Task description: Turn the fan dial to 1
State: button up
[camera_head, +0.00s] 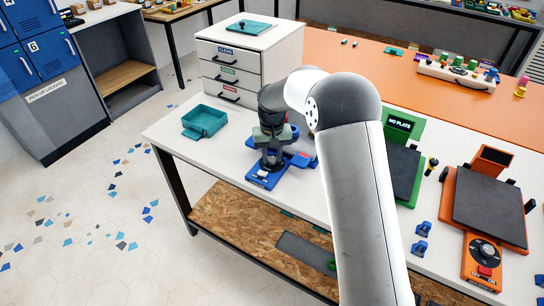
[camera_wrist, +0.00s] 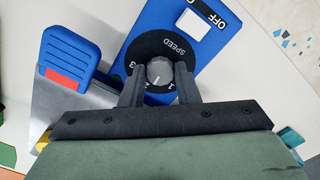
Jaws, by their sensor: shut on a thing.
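The fan's blue control base (camera_head: 265,178) stands on the white tabletop. In the wrist view, its blue panel (camera_wrist: 136,52) carries a black disc (camera_wrist: 160,48) marked SPEED, with a grey dial knob (camera_wrist: 159,70) at its centre. The 3 is left of the knob and the 1 is at its lower right. A light pointer line on the knob points down in the picture, to the left of the 1. My gripper (camera_wrist: 159,78) is shut on the dial, with one finger on each side. In the head view my gripper (camera_head: 271,160) hides the knob.
A white ON/OFF switch (camera_wrist: 192,25) is beside the disc. A blue scraper (camera_wrist: 70,58) lies close to the left finger. A teal tray (camera_head: 204,121) and white drawer unit (camera_head: 236,70) stand behind.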

aim_at(272, 159)
jog(key=n, duration=0.5)
jog(key=shift+n, duration=0.3)
jog(key=n, duration=0.5)
jog(key=shift+n, duration=0.3)
jog(key=o, duration=1)
jog(key=shift+c, duration=0.2)
notch_tip(272, 159, up, 18)
jog(key=shift+f, duration=0.25)
